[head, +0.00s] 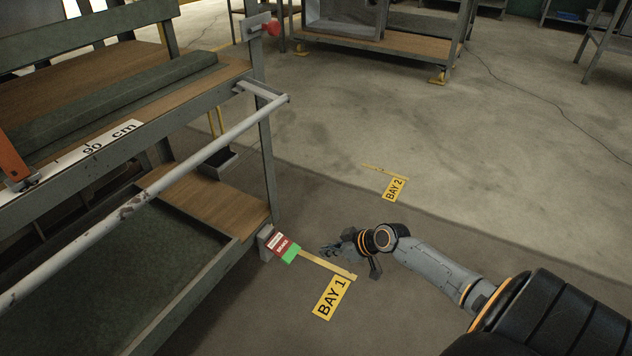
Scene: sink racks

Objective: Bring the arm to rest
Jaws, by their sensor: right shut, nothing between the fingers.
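My right arm comes in from the lower right of the head view. Its gripper (328,251) is shut and empty, held out over the open floor to the right of the rack's lower corner. It appears beside the yellow floor strip near the BAY 1 label (332,297). A red, white and green tag (283,247) shows at the foot of the rack, left of the gripper. My left gripper is not in view.
A metal rack (262,150) with wooden shelves and a worn grey rail (160,185) fills the left side. A bench (385,42) stands at the back. The BAY 2 label (395,189) lies on clear floor. A thin cable (545,115) crosses the floor at right.

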